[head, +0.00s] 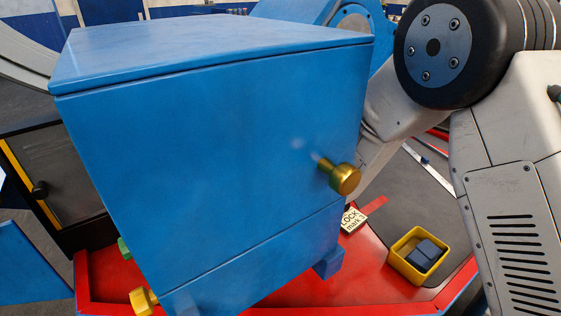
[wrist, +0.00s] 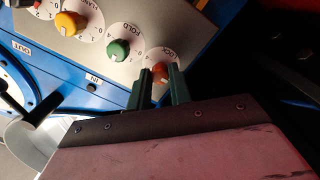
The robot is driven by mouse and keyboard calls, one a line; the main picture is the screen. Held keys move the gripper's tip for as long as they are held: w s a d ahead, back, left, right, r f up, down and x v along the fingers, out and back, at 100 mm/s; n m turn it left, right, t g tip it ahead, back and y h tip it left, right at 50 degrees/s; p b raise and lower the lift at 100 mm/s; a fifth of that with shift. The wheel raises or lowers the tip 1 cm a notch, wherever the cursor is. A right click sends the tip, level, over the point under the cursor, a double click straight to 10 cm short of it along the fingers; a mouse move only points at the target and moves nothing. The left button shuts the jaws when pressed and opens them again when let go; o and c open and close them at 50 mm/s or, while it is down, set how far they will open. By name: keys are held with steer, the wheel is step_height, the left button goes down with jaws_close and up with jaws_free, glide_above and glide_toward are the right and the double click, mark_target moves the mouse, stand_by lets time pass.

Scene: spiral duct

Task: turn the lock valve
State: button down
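The lock valve is an orange knob (wrist: 160,73) on a white dial (wrist: 164,57) lettered LOCK, in the wrist view on the grey panel. My gripper (wrist: 162,76) has its two dark green fingers apart, one on each side of the knob. The gap between each finger and the knob is too small to tell whether they touch. In the head view my gripper and the valve are hidden behind the big blue cabinet. A card (head: 353,220) reading LOCK mark 3 lies on the red-edged bench.
A green knob (wrist: 118,50) and a yellow knob (wrist: 70,23) sit beside the lock dial. A black handle (wrist: 17,109) is at left. The blue cabinet (head: 220,150) has brass knobs (head: 344,179). A yellow bin (head: 404,266) holds dark blue blocks.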

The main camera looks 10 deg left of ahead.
steer(key=shift+m, duration=0.3)
steer(key=m, duration=1.2)
steer(key=m+g+y, duration=0.1)
steer(key=m, duration=1.2)
steer(key=shift+r+g, duration=0.1)
steer(key=shift+g, duration=0.2)
stand_by(0.3)
steer(key=c, duration=1.3)
jaws_free()
steer(key=shift+d, duration=0.1)
